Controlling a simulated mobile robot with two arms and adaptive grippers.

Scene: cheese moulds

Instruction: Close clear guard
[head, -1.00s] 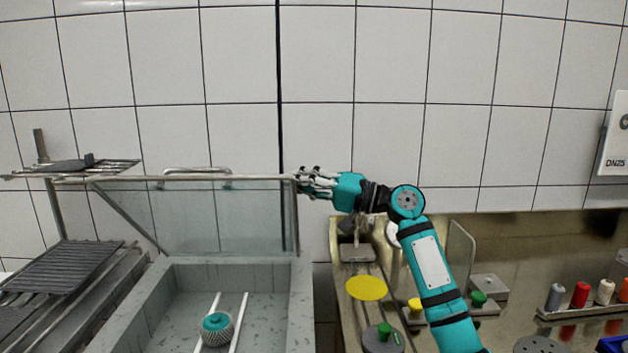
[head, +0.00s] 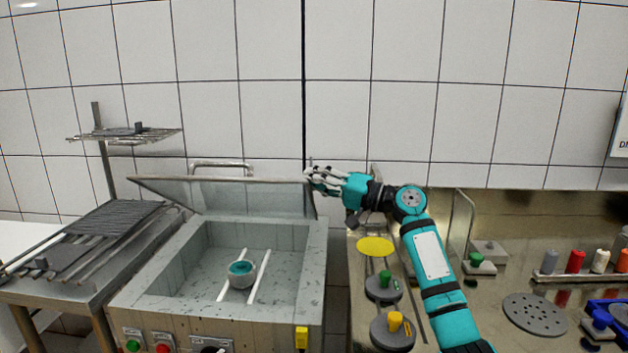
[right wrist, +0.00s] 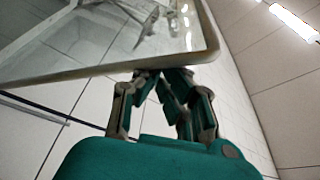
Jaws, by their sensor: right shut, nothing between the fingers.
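The clear guard (head: 250,197) is a glass panel with a metal-framed edge, hinged at the back of the grey basin (head: 312,275). It stands partly open, leaning forward over the basin's rear. My right gripper (head: 311,178) is at the right end of the guard's free edge, with its fingers shut and empty. In the right wrist view, the guard's rounded corner (right wrist: 207,48) lies right at the fingertips (right wrist: 163,76); whether they touch cannot be told. My left gripper is not in view.
A teal-topped round mould (head: 240,268) sits on white rails in the basin. A metal rack (head: 110,225) stands to the left. At right, the steel counter (head: 505,275) holds weights, coloured bottles and a perforated disc (head: 535,314). The tiled wall is close behind.

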